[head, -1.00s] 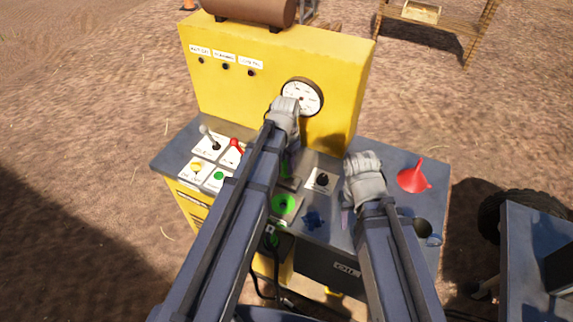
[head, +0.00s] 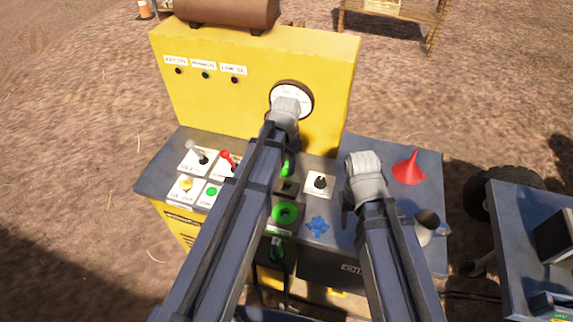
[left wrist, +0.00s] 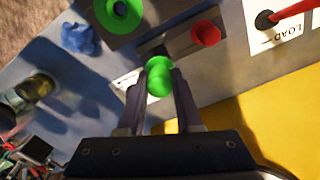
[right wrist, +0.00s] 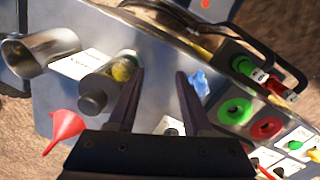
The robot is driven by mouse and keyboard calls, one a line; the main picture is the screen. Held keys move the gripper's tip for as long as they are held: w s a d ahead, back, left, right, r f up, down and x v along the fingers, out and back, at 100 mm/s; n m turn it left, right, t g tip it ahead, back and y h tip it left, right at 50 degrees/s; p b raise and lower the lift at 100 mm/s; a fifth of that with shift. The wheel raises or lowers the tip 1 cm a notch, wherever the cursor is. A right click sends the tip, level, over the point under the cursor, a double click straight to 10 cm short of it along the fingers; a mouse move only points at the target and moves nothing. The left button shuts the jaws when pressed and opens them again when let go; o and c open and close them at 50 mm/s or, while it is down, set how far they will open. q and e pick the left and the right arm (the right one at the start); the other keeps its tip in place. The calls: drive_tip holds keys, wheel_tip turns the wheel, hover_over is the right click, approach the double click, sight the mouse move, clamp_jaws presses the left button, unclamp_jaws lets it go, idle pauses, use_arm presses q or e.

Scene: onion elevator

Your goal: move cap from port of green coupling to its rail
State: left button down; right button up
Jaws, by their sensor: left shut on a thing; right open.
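The green cap (left wrist: 158,78) is between the fingers of my left gripper (left wrist: 160,88), which is shut on it. In the head view the green cap (head: 286,168) shows partly beside my left arm. The green coupling's port (head: 285,213) is a green ring with a dark centre and no cap on it; it also shows in the left wrist view (left wrist: 118,15). The cap is apart from this port, by a dark strip. Whether it touches the strip is unclear. My right gripper (right wrist: 160,75) is open and empty above the console's right part.
A red cap (left wrist: 205,33) is close to the green one. A red port ring (right wrist: 267,128) adjoins the green ring. A blue piece (head: 316,225), a red funnel (head: 408,168) and a metal cup (head: 428,227) stand on the console. The yellow panel (head: 250,90) rises behind.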

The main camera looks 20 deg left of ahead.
sight(287, 176)
use_arm(q)
drive_tip(key=shift+f+b, duration=2.45)
drive_tip(key=shift+f, duration=0.2)
use_arm(e)
drive_tip(key=shift+f, duration=2.7)
use_arm(q)
drive_tip(key=shift+f+b, duration=1.15)
use_arm(e)
drive_tip(key=shift+f, duration=1.1)
use_arm(q)
drive_tip(key=shift+c, duration=0.5)
unclamp_jaws()
drive_tip(key=shift+r, duration=0.1)
drive_tip(key=shift+r+p, duration=3.5)
drive_tip(key=shift+p, duration=0.1)
use_arm(e)
wheel_tip(287, 176, up, 7)
